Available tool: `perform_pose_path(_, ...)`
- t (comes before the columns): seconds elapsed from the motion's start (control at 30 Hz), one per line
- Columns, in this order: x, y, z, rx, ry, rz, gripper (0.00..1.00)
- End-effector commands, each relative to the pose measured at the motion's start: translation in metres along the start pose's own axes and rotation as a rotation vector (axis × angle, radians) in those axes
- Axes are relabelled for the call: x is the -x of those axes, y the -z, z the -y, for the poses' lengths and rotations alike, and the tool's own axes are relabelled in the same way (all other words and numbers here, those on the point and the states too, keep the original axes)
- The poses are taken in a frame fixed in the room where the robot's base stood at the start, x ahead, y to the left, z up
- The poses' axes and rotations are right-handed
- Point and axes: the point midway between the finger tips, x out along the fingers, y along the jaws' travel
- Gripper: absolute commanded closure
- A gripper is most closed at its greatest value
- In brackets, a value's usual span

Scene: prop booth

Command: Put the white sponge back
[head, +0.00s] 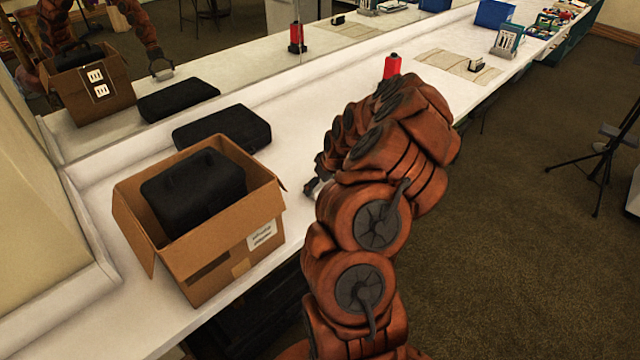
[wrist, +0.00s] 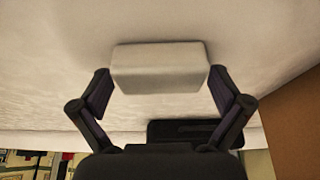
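The white sponge (wrist: 160,68) is a pale rectangular block in the wrist view. It sits between the two fingers of my gripper (wrist: 161,84), with a fingertip against each end, so my gripper looks shut on it. In the head view my arm hides most of the gripper, and only a small part of it (head: 312,187) shows left of the arm, over the white counter (head: 285,150). The mirror behind the counter shows the gripper with a pale block at its tip. How high the sponge is above the counter is hard to tell.
An open cardboard box (head: 220,262) holding a black case (head: 196,192) stands at the left. Another black case (head: 222,128) lies behind it against the mirror. A red bottle (head: 392,66), a striped mat (head: 458,66) and a blue bin (head: 494,14) are farther along the counter.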

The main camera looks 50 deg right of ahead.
Motion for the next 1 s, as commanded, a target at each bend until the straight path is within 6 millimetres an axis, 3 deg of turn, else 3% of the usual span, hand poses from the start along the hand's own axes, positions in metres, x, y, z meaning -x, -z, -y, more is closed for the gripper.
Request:
perform_pose_path(0.37, 0.009, 0.001, -0.001, 0.000, -0.001, -0.003, 0.00)
perform_pose_path(1.0, 0.086, 0.002, -0.001, 0.001, -0.003, -0.005, 0.00)
